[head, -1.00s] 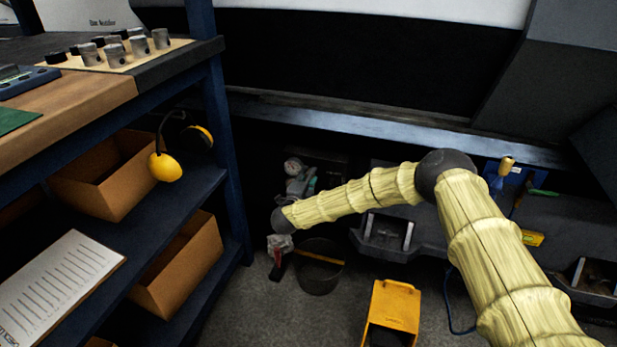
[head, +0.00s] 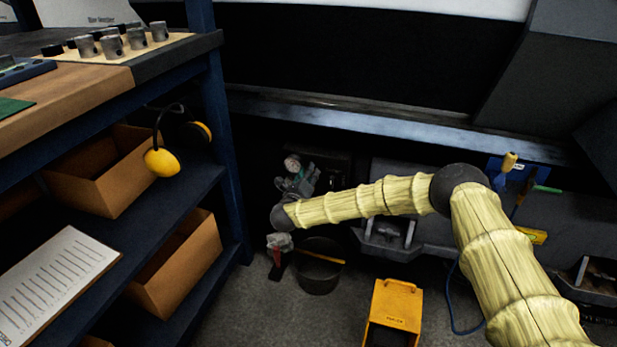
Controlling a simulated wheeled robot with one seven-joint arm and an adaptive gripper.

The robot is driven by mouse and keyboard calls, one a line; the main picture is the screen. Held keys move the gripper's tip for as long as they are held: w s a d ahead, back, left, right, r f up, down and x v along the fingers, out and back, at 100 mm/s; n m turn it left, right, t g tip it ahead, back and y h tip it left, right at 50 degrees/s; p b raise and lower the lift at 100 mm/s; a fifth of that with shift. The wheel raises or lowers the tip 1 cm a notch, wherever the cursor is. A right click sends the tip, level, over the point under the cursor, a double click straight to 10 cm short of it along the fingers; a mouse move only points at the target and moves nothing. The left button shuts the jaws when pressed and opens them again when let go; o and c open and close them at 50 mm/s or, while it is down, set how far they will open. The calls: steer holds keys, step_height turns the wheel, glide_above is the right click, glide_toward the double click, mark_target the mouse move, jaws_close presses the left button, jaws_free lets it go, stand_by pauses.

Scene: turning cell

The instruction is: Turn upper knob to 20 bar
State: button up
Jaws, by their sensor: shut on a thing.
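A small round pressure gauge (head: 292,164) with a white face shows low on the dark machine front, in the middle of the head view. Its needle and scale are too small to read. My gripper (head: 299,182), grey with a bit of green, is just below and to the right of the gauge, beyond the dark wrist joint of my arm. It is shut on the upper knob, which my fingers hide. I cannot make out the knob's marks or its angle.
A blue shelf (head: 214,150) with cardboard boxes and yellow earmuffs (head: 161,162) stands left of my arm. A dark bucket (head: 318,272), a red item with a grey top (head: 277,256) and a yellow container (head: 394,310) are on the floor below.

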steer(key=shift+s+f+m+b, duration=0.15)
steer(key=shift+m+b, duration=0.45)
steer(key=shift+m, duration=1.3)
steer(key=o, duration=1)
steer(key=v, duration=1.2)
